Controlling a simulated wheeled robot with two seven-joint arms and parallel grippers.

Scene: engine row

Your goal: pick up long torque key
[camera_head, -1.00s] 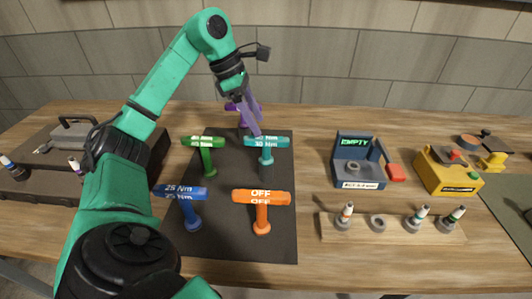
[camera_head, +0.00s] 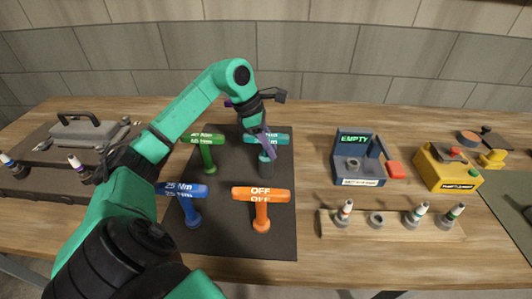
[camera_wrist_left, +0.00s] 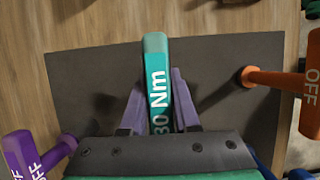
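Several T-handled keys stand upright on a dark mat (camera_head: 232,232). The teal key (camera_head: 283,138), marked 30 Nm, is at the mat's back right. My left gripper (camera_head: 267,153), with purple fingers, is down at its handle. In the left wrist view the teal handle (camera_wrist_left: 155,60) lies between the two fingers; whether they press on it cannot be told. The green key (camera_head: 206,139) is left of it, the blue key (camera_head: 186,190) is front left and the orange OFF key (camera_head: 260,195) is front right. A purple key (camera_wrist_left: 30,152) shows in the wrist view. My right gripper is not in view.
A blue device reading EMPTY (camera_head: 355,170), a yellow device (camera_head: 447,168) and a wooden strip with several bits (camera_head: 392,228) stand to the right. A dark case (camera_head: 45,182) lies at the left, behind my arm.

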